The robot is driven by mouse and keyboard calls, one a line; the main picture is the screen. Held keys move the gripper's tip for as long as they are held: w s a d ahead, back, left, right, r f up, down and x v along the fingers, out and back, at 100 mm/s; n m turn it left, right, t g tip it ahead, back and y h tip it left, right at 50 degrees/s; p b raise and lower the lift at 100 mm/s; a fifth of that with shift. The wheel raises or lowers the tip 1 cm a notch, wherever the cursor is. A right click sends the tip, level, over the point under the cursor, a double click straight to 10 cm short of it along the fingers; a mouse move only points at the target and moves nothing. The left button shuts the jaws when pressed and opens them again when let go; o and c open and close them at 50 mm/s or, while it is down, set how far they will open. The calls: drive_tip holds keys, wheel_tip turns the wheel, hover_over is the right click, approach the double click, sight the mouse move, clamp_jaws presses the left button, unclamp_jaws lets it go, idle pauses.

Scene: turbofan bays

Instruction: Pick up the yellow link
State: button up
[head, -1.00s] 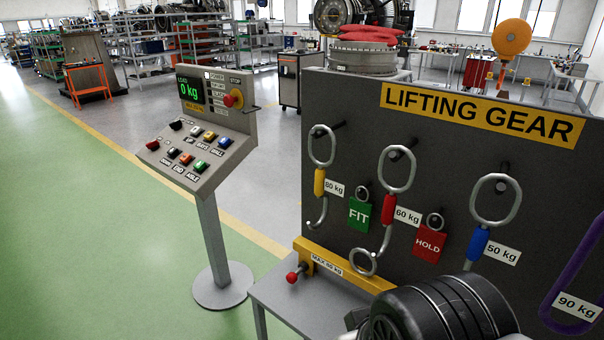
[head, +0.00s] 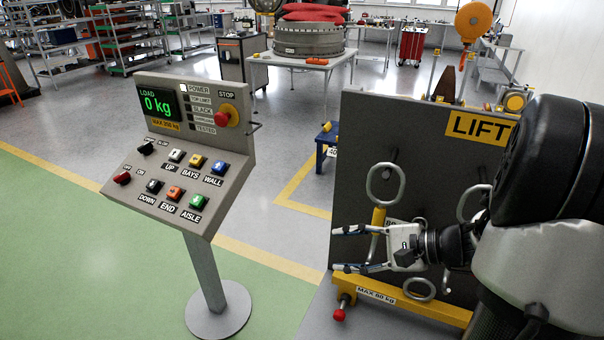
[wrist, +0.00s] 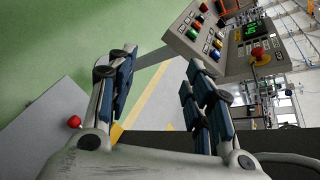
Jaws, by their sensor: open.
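The yellow link (head: 378,217) hangs by its steel ring from a peg on the dark lifting-gear board (head: 355,130). It has a yellow sleeve, and a white tag sits beside it. My gripper (head: 345,249) is open and empty, pointing left. The link does not show there.
A yellow bar (head: 440,311) with a red knob (head: 339,314) runs along the board's foot. A control console (head: 185,160) reading 0 kg stands left on a post; it also shows in the wrist view (wrist: 222,40).

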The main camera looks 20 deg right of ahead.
drive_tip(key=s+d+f+m+t+h+p, duration=0.1)
drive_tip(key=s+d+f+m+t+h, duration=0.1)
drive_tip(key=s+d+m+t, duration=0.5)
drive_tip(key=m+t+h+p, duration=0.1)
drive_tip(key=m+h, duration=0.3)
drive_tip(key=m, duration=0.5)
approach(377, 223)
drive_tip(key=w, duration=0.3)
drive_tip(key=w+f+b, duration=0.1)
drive_tip(key=w, duration=0.3)
drive_tip(key=w+b, duration=0.1)
drive_tip(key=w, duration=0.2)
drive_tip(key=shift+w+a+f, duration=0.15)
drive_tip(key=shift+a+f, duration=0.05)
drive_tip(key=shift+a, duration=0.1)
drive_tip(key=shift+w+h, duration=0.3)
drive_tip(key=shift+h, duration=0.1)
clamp_jaws()
